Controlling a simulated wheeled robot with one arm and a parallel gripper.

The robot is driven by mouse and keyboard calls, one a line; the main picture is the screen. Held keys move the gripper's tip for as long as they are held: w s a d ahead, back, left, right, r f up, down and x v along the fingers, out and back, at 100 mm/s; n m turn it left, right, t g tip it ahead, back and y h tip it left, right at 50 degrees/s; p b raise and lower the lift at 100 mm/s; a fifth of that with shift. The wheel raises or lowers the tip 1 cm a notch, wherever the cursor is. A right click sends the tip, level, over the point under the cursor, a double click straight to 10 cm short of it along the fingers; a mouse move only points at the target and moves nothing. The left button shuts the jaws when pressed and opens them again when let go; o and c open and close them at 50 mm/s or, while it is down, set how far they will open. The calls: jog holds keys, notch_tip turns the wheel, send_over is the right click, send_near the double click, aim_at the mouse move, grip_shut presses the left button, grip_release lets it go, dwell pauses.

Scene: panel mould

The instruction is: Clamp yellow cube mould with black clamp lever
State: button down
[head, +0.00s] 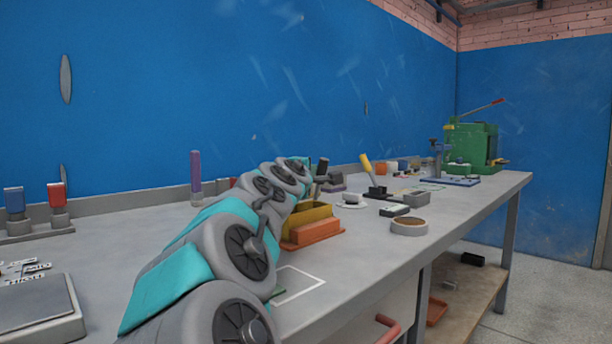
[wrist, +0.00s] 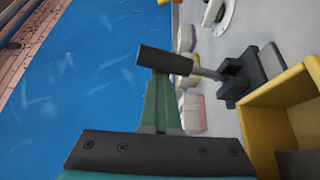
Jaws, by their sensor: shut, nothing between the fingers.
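The yellow cube mould (head: 318,213) sits on an orange base on the bench, partly hidden by my arm in the head view. It shows as an open yellow box (wrist: 262,100) at the right of the wrist view. The black clamp lever (wrist: 166,61) has a thick black grip on a grey rod, rising from a dark bracket beside the mould. It also shows in the head view (head: 322,167). My gripper (wrist: 162,82) is shut and empty, its green fingertips partly behind the black grip. I cannot tell whether they touch it.
A yellow-handled lever (head: 367,164) on a black base stands farther along the bench. A round tan-topped tin (head: 409,226) is near the front edge. A green press (head: 472,145) stands at the far end. The blue wall (head: 250,80) runs close behind the bench.

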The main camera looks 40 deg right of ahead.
jog(key=shift+s+d+f, duration=0.1)
jog(key=shift+s+f, duration=0.05)
jog(key=shift+s, duration=0.4)
jog(key=shift+s+f, duration=0.15)
jog(key=shift+s, duration=0.35)
jog(key=shift+f, duration=0.1)
jog(key=a, duration=0.3)
jog(key=s+a, duration=0.1)
jog(key=a, duration=0.5)
jog(key=shift+s+a+f, duration=0.2)
jog(key=shift+s+f, duration=0.05)
jog(key=shift+s, duration=0.1)
jog(key=shift+a, duration=0.1)
dwell(0.4)
